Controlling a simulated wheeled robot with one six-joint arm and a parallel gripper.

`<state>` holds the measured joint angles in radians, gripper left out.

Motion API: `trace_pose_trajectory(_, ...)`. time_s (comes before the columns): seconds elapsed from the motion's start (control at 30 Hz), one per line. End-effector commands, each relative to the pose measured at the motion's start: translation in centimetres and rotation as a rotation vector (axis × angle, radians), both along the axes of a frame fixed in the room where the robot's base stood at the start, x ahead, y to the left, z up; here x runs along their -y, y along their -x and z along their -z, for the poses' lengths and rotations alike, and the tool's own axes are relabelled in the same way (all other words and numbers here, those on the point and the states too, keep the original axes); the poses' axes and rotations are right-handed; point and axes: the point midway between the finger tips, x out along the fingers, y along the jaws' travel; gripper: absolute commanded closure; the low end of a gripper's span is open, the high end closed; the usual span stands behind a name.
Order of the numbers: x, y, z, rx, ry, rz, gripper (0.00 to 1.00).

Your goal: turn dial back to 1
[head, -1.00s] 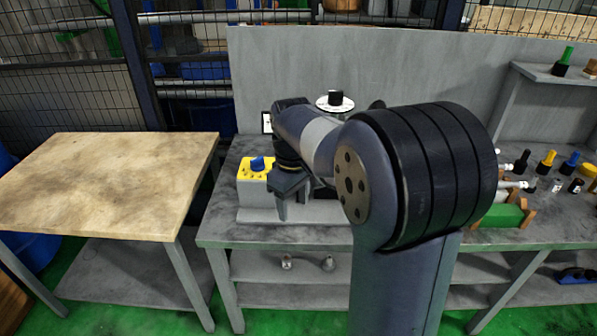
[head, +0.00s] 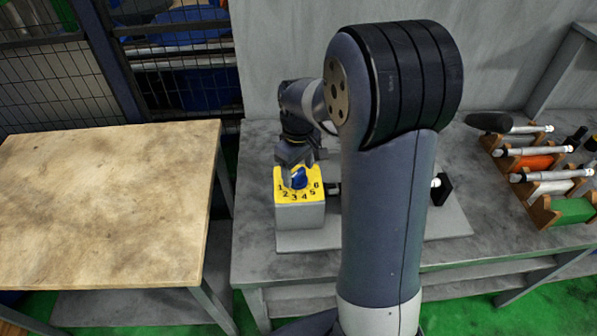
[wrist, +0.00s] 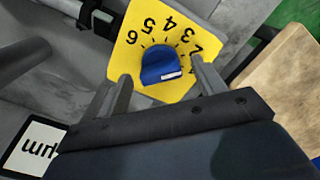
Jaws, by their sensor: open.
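The blue dial knob (head: 299,178) sits on the yellow numbered face (head: 283,195) of a grey box on the bench, with 1 at the left and 6 at the right in the head view. In the wrist view the blue knob (wrist: 158,66) bears a white mark on its lower right edge, toward the side where 1 is. My gripper (wrist: 160,72) is open, one finger to each side of the knob in that view, apart from it. The right finger partly covers the 1. In the head view my gripper (head: 296,163) is close above the knob.
A wooden-topped table (head: 110,205) stands left of the bench, with a gap between. A grey wall panel (head: 265,60) rises behind.

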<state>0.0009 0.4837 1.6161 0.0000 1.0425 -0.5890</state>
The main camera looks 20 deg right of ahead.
Motion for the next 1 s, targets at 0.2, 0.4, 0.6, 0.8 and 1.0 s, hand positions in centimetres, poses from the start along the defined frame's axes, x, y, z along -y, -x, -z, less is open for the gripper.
trace_pose_trajectory(0.2,0.0,0.0,1.8,0.0,0.0,0.0,0.35)
trace_pose_trajectory(0.4,0.0,0.0,2.0,0.001,0.0,0.0,0.35)
trace_pose_trajectory(0.6,0.0,0.0,2.0,0.001,-0.001,0.0,0.44)
trace_pose_trajectory(0.8,0.0,0.0,2.0,0.001,-0.001,0.0,0.6)
trace_pose_trajectory(1.0,0.0,0.0,1.9,0.001,-0.001,0.0,0.76)
